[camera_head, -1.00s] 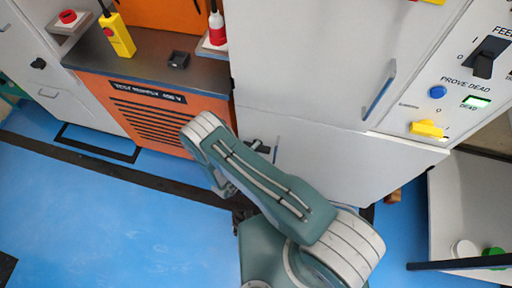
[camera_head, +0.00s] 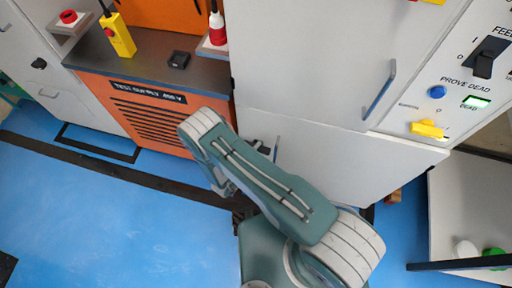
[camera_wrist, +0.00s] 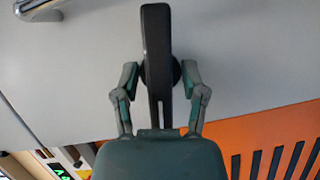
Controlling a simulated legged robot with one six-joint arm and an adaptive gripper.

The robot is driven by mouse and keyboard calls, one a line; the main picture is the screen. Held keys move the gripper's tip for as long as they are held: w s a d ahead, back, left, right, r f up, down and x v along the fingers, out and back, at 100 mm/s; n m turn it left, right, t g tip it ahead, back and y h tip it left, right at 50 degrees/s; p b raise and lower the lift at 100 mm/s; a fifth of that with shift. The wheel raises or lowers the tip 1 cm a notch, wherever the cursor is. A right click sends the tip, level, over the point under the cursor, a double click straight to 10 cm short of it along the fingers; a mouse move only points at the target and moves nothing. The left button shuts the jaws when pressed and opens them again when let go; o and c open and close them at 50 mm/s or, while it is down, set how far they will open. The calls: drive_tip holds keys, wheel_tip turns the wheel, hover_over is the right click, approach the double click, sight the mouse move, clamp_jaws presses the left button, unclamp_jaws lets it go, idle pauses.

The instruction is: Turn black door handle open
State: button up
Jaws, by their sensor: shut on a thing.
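The black door handle (camera_wrist: 157,45) is a long bar on a round hub, standing nearly upright in the wrist view against a pale grey door (camera_wrist: 245,50). My gripper (camera_wrist: 160,80) has one finger on each side of the handle near its hub and is shut on it. The lower end of the handle reaches down toward my palm. In the head view a small dark part of the handle (camera_head: 260,148) shows beside my arm on the lower grey door; my arm hides my fingers there.
An orange cabinet (camera_head: 140,115) with vents stands left of the door, with a yellow control box (camera_head: 118,35) on its dark top. A metal handle (camera_head: 379,90) sticks out from the upper door. A switch panel (camera_head: 455,60) is at right. The blue floor (camera_head: 90,215) at left is clear.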

drive_tip(key=m+y, duration=0.2)
drive_tip(key=m, duration=0.1)
drive_tip(key=shift+f+m+g, duration=0.1)
drive_tip(key=shift+m+g, duration=0.2)
drive_tip(key=shift+g, duration=0.1)
drive_tip(key=m+y, duration=0.1)
drive_tip(key=m, duration=0.1)
drive_tip(key=shift+m+y, duration=0.3)
drive_tip(key=m+y, duration=0.3)
drive_tip(key=m, duration=0.1)
drive_tip(key=shift+m+t, duration=0.3)
drive_tip(key=shift+w+a+m+y, duration=0.1)
drive_tip(key=shift+m+y, duration=0.2)
drive_tip(key=o, duration=0.8)
drive_tip(key=v, duration=1.2)
